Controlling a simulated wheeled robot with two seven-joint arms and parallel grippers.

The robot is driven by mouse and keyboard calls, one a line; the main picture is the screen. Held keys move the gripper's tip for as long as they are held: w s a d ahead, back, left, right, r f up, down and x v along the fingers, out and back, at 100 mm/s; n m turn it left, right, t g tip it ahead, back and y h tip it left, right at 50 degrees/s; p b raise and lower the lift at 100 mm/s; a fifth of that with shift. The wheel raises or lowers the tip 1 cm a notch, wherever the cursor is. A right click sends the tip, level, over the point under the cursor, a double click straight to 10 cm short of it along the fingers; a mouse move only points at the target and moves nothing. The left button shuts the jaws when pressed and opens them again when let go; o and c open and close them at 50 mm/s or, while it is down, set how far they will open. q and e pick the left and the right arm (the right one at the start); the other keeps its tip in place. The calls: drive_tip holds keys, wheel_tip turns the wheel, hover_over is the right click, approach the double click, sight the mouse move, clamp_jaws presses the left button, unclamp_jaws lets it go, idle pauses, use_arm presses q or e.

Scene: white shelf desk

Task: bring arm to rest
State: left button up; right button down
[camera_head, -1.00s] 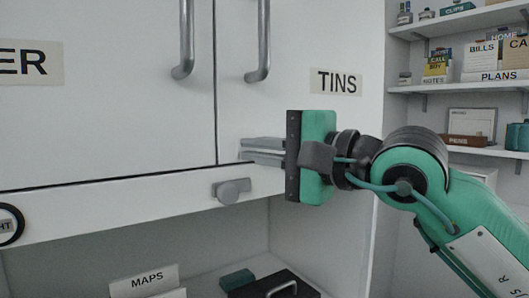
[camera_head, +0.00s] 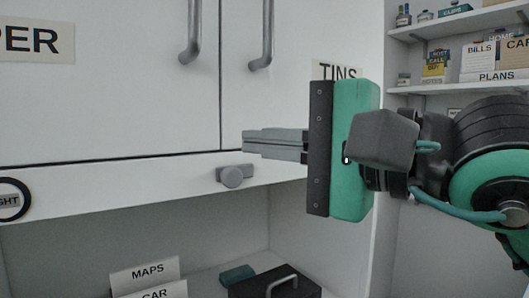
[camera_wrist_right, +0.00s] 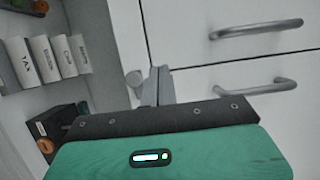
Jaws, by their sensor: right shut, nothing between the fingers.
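My right gripper (camera_head: 246,143) comes in from the right in the head view. Its grey fingers are together and empty, in front of the white cabinet near the lower edge of its doors. A grey knob (camera_head: 233,176) sits on the rail just below and left of the fingertips, apart from them in the picture. The right wrist view shows the fingers (camera_wrist_right: 157,78) closed, with the knob (camera_wrist_right: 134,80) beside them and nothing held. The green palm covers part of the TINS label (camera_head: 337,72). My left gripper is not in view.
The cabinet doors have two vertical bar handles (camera_head: 194,32) (camera_head: 267,36). Below is an open compartment with a MAPS card (camera_head: 145,275) and a black box with a handle (camera_head: 275,284). Shelves with boxes and bottles (camera_head: 480,62) stand at the right.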

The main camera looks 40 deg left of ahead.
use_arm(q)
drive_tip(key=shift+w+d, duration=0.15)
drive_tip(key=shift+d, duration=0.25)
use_arm(e)
drive_tip(key=shift+s+d, duration=0.6)
drive_tip(key=shift+s, duration=0.35)
